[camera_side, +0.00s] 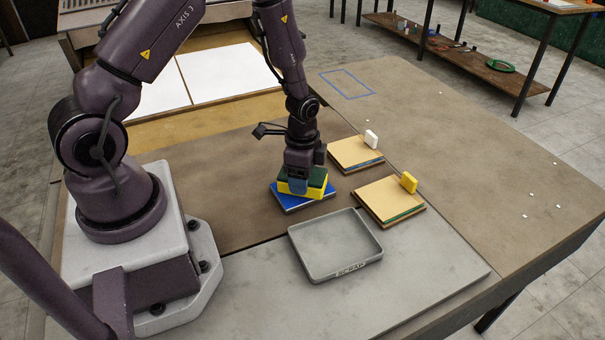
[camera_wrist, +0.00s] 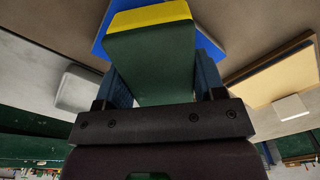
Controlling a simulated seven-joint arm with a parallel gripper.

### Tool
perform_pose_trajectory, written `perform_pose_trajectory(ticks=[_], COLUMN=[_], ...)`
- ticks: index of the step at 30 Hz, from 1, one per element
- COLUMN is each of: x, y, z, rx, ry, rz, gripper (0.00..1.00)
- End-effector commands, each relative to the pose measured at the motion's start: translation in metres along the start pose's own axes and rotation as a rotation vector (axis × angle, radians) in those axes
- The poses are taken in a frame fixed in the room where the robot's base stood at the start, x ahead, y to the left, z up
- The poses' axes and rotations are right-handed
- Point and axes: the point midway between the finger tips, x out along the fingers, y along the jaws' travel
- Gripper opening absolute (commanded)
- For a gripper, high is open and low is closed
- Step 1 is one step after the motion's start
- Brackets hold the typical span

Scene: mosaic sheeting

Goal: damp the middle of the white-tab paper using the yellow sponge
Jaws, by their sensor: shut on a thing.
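The sponge, yellow below and green above (camera_side: 317,191), is clamped between the fingers of my gripper (camera_side: 299,184). In the wrist view its green body and yellow end (camera_wrist: 150,16) fill the space between the fingers. It is over a blue pad (camera_side: 303,204); I cannot tell whether it rests on it or hangs just above. The white-tab paper (camera_side: 352,153) is a tan sheet on a board, right of and behind my gripper. Its white tab (camera_side: 371,138) stands at the far right edge, and the tab also shows in the wrist view (camera_wrist: 290,107).
A similar tan paper (camera_side: 388,199) with a yellow tab (camera_side: 409,182) lies to the right, in front of the white-tab one. An empty grey tray (camera_side: 291,246) is in front of the blue pad. The table is clear at the far right.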

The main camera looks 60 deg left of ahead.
Motion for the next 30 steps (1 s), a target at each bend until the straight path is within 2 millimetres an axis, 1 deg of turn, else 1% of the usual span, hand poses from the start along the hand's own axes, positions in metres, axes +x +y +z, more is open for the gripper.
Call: perform_pose_trajectory(ticks=[4,7,30], x=[0.002,-0.003,-0.064], y=[0.0,0.0,0.0], z=[0.0,0.0,0.0], rx=[0.0,0.0,0.0], ry=[0.0,0.001,0.001], rz=[0.0,0.0,-0.001], gripper=[0.44,0.44,0.44])
